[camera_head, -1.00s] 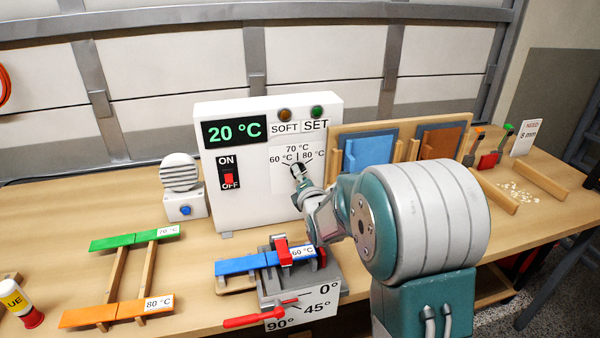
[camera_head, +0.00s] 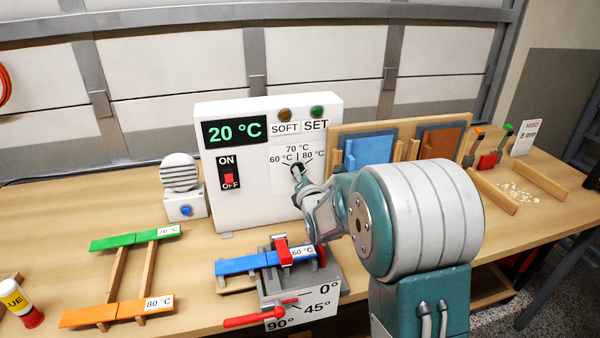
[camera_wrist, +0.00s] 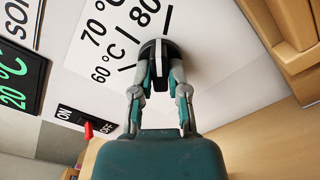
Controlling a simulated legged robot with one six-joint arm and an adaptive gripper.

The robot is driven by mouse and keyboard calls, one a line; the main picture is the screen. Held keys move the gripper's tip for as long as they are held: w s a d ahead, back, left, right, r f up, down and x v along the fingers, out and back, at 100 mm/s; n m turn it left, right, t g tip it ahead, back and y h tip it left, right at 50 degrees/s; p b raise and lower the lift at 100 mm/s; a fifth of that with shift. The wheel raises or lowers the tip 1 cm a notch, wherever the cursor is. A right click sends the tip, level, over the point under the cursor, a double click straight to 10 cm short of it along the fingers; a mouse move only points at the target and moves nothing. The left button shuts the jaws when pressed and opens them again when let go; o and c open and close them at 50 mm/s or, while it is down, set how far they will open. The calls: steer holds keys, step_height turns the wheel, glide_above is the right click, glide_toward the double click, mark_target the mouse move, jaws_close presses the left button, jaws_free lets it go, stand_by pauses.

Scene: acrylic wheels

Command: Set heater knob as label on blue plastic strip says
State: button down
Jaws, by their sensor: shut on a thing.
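The white heater box (camera_head: 212,180) stands at the middle of the bench, with its display reading 20 °C and its switch (camera_head: 229,181) marked ON and OFF. Its dark heater knob (camera_head: 296,168) sits below the marks 60, 70 and 80 °C. My gripper (camera_wrist: 160,80) is shut on the knob (camera_wrist: 160,48) in the wrist view; the fingers partly hide it. A pale stripe shows on the knob, but I cannot tell which mark it points to. The blue plastic strip (camera_head: 238,265) lies across the grey vise, and its label (camera_head: 302,252) reads 60 °C.
A green strip (camera_head: 115,241) labelled 70 °C and an orange strip (camera_head: 92,315) labelled 80 °C rest on wooden rails at left. The vise (camera_head: 270,288) has a red handle. Wooden holders with blue and brown panels (camera_head: 369,153) stand right of the heater.

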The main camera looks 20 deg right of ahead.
steer(key=shift+f+n, duration=0.1)
steer(key=shift+n, duration=0.9)
steer(key=n, duration=0.4)
steer(key=shift+n, duration=0.3)
steer(key=c, duration=0.5)
jaws_free()
steer(key=shift+d, duration=0.1)
steer(key=shift+s, duration=0.1)
steer(key=s, duration=0.6)
steer(key=shift+s, duration=0.4)
